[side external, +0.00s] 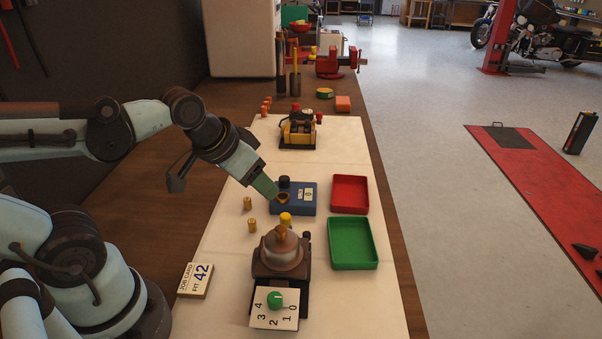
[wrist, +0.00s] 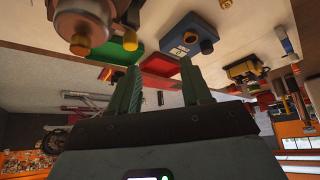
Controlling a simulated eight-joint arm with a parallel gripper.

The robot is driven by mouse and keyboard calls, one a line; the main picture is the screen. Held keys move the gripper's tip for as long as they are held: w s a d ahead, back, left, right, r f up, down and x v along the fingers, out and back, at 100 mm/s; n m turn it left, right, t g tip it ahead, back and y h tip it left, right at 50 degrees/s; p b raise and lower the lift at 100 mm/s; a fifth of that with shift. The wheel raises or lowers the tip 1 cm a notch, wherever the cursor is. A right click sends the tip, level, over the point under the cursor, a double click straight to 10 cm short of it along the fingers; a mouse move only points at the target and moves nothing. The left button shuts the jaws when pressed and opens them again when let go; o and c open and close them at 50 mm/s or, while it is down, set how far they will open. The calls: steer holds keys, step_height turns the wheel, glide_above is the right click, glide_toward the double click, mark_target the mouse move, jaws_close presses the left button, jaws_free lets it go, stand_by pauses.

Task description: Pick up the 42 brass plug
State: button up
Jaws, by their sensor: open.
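Two small brass plugs stand on the pale bench mat in the side view, one (side external: 248,203) left of the blue block and one (side external: 252,225) just nearer. A yellower knob-like piece (side external: 286,219) is in front of the blue block; it also shows in the wrist view (wrist: 130,40). I cannot read a number on any plug. The job card (side external: 195,280) reads "FIT 42". My gripper (side external: 271,190) is above the mat beside the blue block, pointing down and right. In the wrist view its two fingers (wrist: 158,82) are apart with nothing between them.
The blue block (side external: 307,207) bears a dark knob, a brass ring and a small label. A red tray (side external: 350,193) and green tray (side external: 353,243) lie right. A brown domed fixture (side external: 281,257) with a numbered dial plate (side external: 275,308) stands nearer; a yellow-black device (side external: 298,132) is farther back.

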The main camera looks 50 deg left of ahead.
mark_target(252, 220)
steer(key=shift+a+f+n+g, duration=0.8)
steer(key=shift+a+n+g, duration=0.3)
steer(key=shift+a+g, duration=1.75)
steer(key=shift+g, duration=0.35)
steer(key=shift+w+d+f, duration=0.1)
steer(key=shift+w+f, duration=0.05)
steer(key=shift+f, duration=1.85)
steer(key=shift+w+d+f, duration=0.1)
steer(key=shift+w+f, duration=0.05)
steer(key=shift+f, duration=1.8)
steer(key=shift+w+d+f, duration=0.1)
steer(key=shift+w+f, duration=0.05)
steer(key=shift+f, duration=1.85)
jaws_close()
